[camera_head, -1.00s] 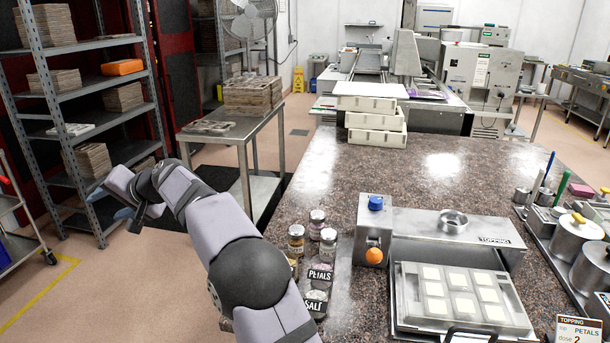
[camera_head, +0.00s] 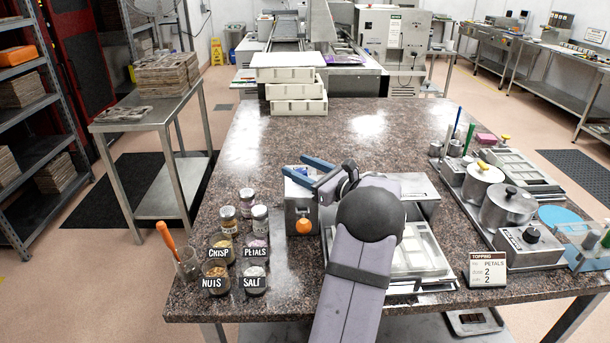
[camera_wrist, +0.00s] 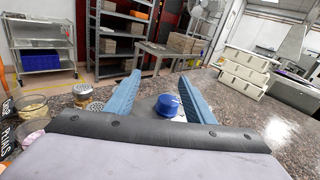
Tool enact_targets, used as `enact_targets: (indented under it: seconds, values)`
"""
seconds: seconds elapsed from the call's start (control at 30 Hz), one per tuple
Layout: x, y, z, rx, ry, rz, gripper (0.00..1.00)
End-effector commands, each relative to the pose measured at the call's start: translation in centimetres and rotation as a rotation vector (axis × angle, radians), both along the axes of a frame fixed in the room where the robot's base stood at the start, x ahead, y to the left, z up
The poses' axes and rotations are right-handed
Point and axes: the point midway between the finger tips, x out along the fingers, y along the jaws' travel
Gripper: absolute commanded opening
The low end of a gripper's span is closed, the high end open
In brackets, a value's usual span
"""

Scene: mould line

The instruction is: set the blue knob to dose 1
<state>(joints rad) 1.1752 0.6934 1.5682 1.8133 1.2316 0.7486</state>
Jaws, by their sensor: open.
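The blue knob (camera_wrist: 168,105) shows in the wrist view between my gripper's two blue fingers, with space on both sides. It sits on the grey topping unit (camera_head: 302,206), which also carries an orange knob (camera_head: 304,227) on its front. In the head view my gripper (camera_head: 308,172) is open over the top of that unit. The fingers and wrist cover most or all of the blue knob there. I cannot read the knob's setting. A card (camera_head: 487,269) headed "TOPPING" shows "PETALS" and 2s.
Jars labelled CRISP, PETALS, NUTS and SALT (camera_head: 255,280) stand to the left of the unit. A white mould tray (camera_head: 430,262) lies partly behind my arm. Metal pots (camera_head: 508,207) stand at right. White trays (camera_head: 298,107) are stacked at the back; the counter between is clear.

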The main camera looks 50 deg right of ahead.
Motion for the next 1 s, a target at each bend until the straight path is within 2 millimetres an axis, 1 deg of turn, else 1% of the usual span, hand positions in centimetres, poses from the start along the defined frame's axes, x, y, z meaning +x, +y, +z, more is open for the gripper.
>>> enact_targets:
  seconds: [0.03,0.1,0.13,0.23,0.37,0.47,0.57,0.67,1.0]
  values:
    - [-2.2,-0.9,-1.2,0.044,-0.008,-0.02,0.49]
    - [-4.2,-1.5,-2.3,0.089,-0.022,-0.034,0.49]
    - [-4.9,-1.6,-2.7,0.105,-0.026,-0.039,0.49]
    - [-6.4,-1.9,-3.3,0.137,-0.039,-0.049,0.49]
    - [-7.1,-2.0,-3.6,0.15,-0.045,-0.052,0.49]
    - [-6.9,-2.0,-3.6,0.15,-0.045,-0.051,0.49]
    - [-6.3,-2.0,-3.5,0.15,-0.044,-0.049,0.49]
    - [-5.4,-2.0,-3.4,0.149,-0.043,-0.049,0.49]
    - [-1.1,-2.3,-3.4,0.149,-0.043,-0.049,0.49]
